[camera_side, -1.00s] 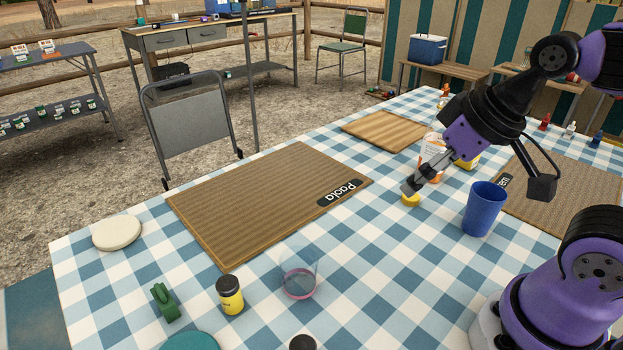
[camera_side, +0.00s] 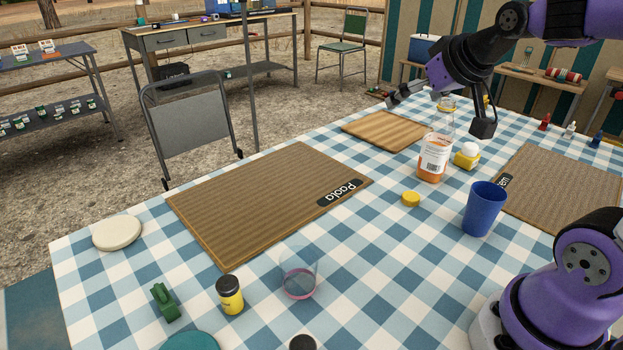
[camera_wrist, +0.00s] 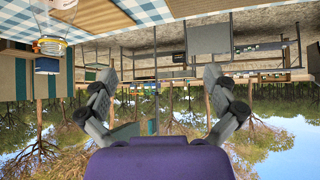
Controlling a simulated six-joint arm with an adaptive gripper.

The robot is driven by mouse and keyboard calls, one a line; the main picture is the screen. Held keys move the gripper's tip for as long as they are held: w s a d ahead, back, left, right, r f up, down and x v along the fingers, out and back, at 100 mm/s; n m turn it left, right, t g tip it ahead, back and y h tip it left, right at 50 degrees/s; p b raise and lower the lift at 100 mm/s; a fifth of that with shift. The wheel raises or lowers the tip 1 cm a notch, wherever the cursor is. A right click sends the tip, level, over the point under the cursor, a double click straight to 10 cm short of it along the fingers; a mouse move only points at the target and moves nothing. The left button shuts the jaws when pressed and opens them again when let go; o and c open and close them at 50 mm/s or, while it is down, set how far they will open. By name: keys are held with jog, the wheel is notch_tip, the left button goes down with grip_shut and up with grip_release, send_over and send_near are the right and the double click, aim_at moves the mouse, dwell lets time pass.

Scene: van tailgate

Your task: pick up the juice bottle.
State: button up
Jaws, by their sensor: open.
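The juice bottle (camera_side: 433,158), clear with orange contents and a white label, stands upright on the checkered cloth between the small wooden board and the blue cup. In the upside-down wrist view, what looks like its top part (camera_wrist: 50,42) shows at the upper left, cut by the frame edge. My gripper (camera_side: 396,97) is raised above the table, to the left of the bottle's top in the side view and apart from it. In the wrist view my gripper (camera_wrist: 162,78) has its fingers spread, with nothing between them.
A yellow container with a white top (camera_side: 467,154) stands close right of the bottle. A blue cup (camera_side: 484,210) and a flat yellow disc (camera_side: 411,199) are nearer the camera. A small wooden board (camera_side: 385,130) lies behind. A ribbed mat (camera_side: 270,195) lies to the left.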

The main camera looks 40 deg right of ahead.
jog(key=w+d+m+t+h, duration=0.1)
jog(key=w+d+m+h, duration=0.15)
jog(key=d, duration=0.65)
jog(key=m+h, duration=0.2)
jog(key=h, duration=0.1)
send_over(443, 151)
jog(key=w, duration=0.1)
jog(key=shift+w+d+f, duration=0.1)
jog(key=shift+w+f, duration=0.1)
jog(key=shift+f, duration=0.15)
jog(key=shift+s+d+f+t+h, duration=0.15)
jog(key=shift+d+f, duration=0.15)
jog(key=shift+f, duration=0.2)
jog(key=shift+d+f+t+h, duration=0.15)
jog(key=shift+d+f, duration=0.15)
jog(key=shift+f, duration=0.2)
notch_tip(443, 151, down, 11)
jog(key=shift+a+r, duration=0.1)
jog(key=shift+f, duration=0.55)
notch_tip(443, 151, down, 2)
jog(key=shift+f, duration=0.25)
jog(key=shift+x, duration=1.2)
jog(key=shift+w+f, duration=0.15)
jog(key=shift+w, duration=0.15)
